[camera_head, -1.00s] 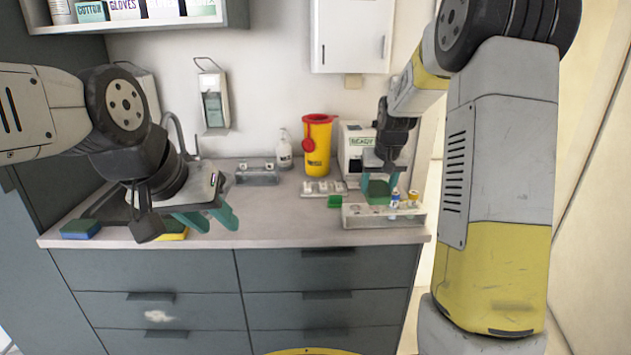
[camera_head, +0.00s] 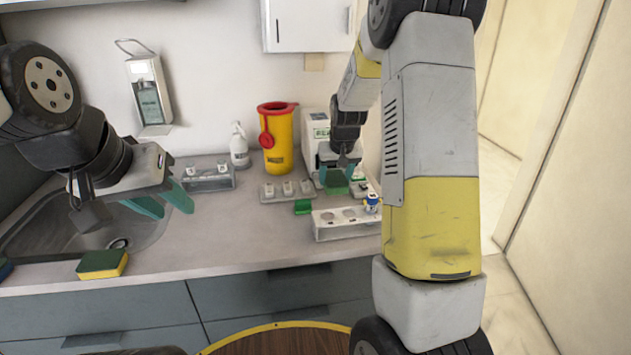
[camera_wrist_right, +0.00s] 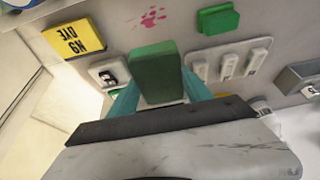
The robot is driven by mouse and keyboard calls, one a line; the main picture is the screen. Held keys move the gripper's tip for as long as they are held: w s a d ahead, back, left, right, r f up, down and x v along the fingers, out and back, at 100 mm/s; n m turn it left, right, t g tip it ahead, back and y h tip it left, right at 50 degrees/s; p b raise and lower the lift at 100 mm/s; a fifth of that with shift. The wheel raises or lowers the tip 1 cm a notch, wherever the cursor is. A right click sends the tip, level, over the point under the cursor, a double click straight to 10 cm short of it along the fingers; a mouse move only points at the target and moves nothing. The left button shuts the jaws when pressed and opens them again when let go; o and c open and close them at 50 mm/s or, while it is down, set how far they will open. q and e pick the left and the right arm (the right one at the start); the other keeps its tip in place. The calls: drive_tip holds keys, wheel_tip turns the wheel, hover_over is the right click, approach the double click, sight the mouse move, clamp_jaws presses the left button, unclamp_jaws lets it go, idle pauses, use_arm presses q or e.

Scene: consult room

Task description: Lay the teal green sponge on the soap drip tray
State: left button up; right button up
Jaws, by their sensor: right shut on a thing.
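My right gripper (camera_head: 338,172) is shut on a green block (camera_head: 336,187), held above the back of the counter; in the right wrist view the block (camera_wrist_right: 160,72) sits between the teal fingers. A green-and-yellow sponge (camera_head: 103,264) lies at the counter's front left, by the sink. Another sponge (camera_head: 5,268) is cut off at the left edge. My left gripper (camera_head: 160,205) is open and empty, above the sink side. A wall soap dispenser (camera_head: 148,92) has a small ledge (camera_head: 155,131) below it. I cannot tell for sure whether that ledge is the soap drip tray.
A green block (camera_head: 303,207) lies by a small rack (camera_head: 286,191). A white rack (camera_head: 345,224) stands in front. A yellow bin (camera_head: 277,142), a white bottle (camera_head: 239,147) and a metal tray (camera_head: 207,181) stand behind. The front middle counter is bare.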

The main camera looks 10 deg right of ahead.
drive_tip(key=shift+f, duration=2.25)
drive_tip(key=shift+f, duration=0.15)
drive_tip(key=o, duration=1.3)
